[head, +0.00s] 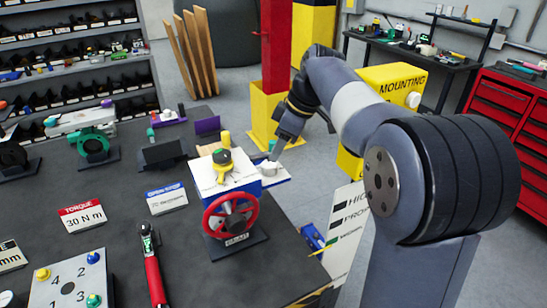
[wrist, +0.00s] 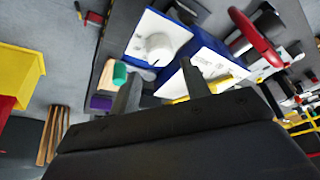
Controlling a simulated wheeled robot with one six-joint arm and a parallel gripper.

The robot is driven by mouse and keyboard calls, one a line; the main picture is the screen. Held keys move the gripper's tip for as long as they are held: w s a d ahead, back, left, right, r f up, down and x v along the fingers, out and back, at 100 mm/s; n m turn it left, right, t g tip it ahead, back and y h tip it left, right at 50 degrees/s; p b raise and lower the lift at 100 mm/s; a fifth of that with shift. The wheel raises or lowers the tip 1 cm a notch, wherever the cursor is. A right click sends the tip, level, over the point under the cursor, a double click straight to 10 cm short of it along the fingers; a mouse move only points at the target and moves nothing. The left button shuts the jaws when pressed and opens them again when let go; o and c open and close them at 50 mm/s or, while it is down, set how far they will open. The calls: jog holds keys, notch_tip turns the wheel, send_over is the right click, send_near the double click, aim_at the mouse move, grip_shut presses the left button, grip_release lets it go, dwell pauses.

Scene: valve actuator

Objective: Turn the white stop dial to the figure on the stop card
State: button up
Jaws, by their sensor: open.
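The white stop dial (wrist: 159,47) sits on a white plate on the actuator's blue side ledge in the wrist view. In the head view the dial (head: 268,168) is small, just below my fingertips. My gripper (head: 277,152) is open and empty. In the wrist view its two dark fingers (wrist: 160,82) point toward the dial, apart from each other, with the dial beyond the tips. The actuator (head: 230,185) has a white top and a red handwheel (head: 230,215). A card with a blue header (head: 166,198) stands left of the actuator; its text is too small to read.
A red-headed card reading 30 Nm (head: 83,215) stands further left on the dark bench (head: 120,240). A yellow indicator (head: 222,163) rises from the actuator's top. A red-handled tool (head: 153,270) lies in front. A red and yellow post (head: 275,90) stands behind.

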aim_at(270, 163)
jog(key=v, duration=0.5)
jog(key=shift+d+r, duration=0.1)
jog(key=shift+r, duration=0.2)
jog(key=x, duration=1)
jog(key=shift+f+p, duration=0.4)
